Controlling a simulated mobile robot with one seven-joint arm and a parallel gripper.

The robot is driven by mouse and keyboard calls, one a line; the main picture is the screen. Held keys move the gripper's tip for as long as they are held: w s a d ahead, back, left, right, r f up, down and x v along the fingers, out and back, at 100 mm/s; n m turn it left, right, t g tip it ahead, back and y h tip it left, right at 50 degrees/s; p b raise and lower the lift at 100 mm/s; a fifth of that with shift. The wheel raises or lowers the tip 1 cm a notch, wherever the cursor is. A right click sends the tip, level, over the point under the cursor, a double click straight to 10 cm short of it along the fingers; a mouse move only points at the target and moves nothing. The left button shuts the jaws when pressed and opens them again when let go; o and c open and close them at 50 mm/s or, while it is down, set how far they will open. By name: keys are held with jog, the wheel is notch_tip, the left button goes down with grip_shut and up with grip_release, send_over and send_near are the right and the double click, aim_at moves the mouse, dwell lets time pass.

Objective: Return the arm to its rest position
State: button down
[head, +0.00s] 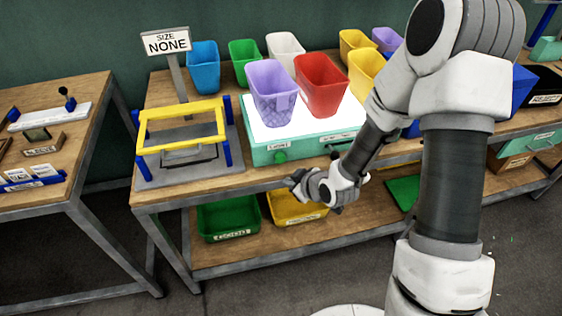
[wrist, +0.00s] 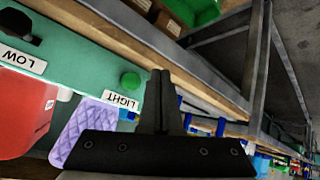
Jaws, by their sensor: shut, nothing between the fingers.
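My gripper (head: 296,184) is in front of the table's front edge, below the teal light box, in the head view. In the wrist view its fingers (wrist: 160,82) are together with nothing between them. The arm is bent, with the forearm reaching down and to the left. The light box (head: 262,155) has a bright white top, a green button and a "LIGHT" label. The button (wrist: 131,80) also shows in the wrist view, close to the fingertips but apart from them in the picture.
A purple bin (head: 271,95) and a red bin (head: 321,85) stand on the light box. A yellow and blue press frame (head: 181,128) stands left of it. Green (head: 227,221) and yellow (head: 285,207) trays sit on the lower shelf. Open floor lies in front.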

dwell(0.4)
jog(key=s+d+r+m+h+p, duration=0.1)
jog(key=s+d+r+m+h, duration=0.2)
jog(key=d+r, duration=0.5)
jog(key=s+d+r+m+h+p, duration=0.1)
jog(key=s+d+r+m+h, duration=0.15)
jog(key=r, duration=0.95)
jog(key=s+d+r+m+g, duration=0.1)
jog(key=s+r+m, duration=0.1)
jog(key=s+r, duration=0.3)
jog(key=s+d+r+m+g+p, duration=0.1)
jog(key=s+r+m, duration=0.2)
jog(key=s+r, duration=0.3)
jog(key=s, duration=0.5)
jog(key=shift+s+d+r, duration=0.2)
jog(key=shift+s+d, duration=0.1)
jog(key=shift+d, duration=0.1)
jog(key=shift+d, duration=0.1)
